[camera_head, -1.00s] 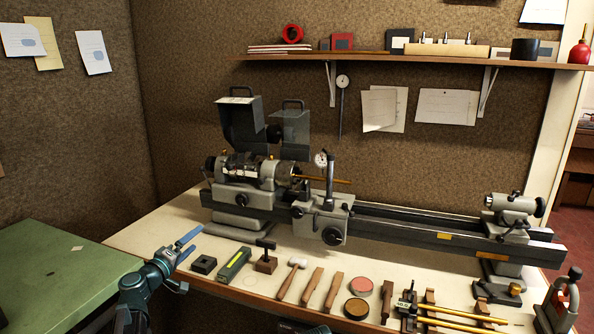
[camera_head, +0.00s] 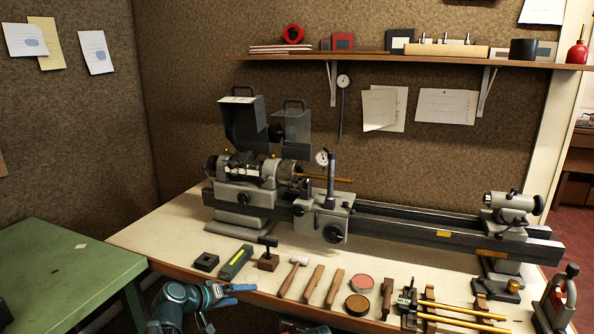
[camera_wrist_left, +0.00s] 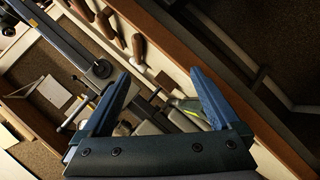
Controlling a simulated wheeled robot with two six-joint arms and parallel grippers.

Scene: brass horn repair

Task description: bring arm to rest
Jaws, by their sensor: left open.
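My left gripper (camera_head: 236,288) is open and empty at the front edge of the workbench, low in the head view. It also shows in the left wrist view (camera_wrist_left: 160,82), where its two blue fingers stand apart with nothing between them. Part of the left arm is cut off by the bottom of the head view. My right gripper does not show in either view.
A lathe (camera_head: 390,219) runs along the workbench (camera_head: 160,235). Near the gripper are a black square block (camera_head: 206,262), a green box (camera_head: 236,262) and a mallet (camera_head: 292,276). A green table (camera_head: 60,260) stands at left, its top mostly bare.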

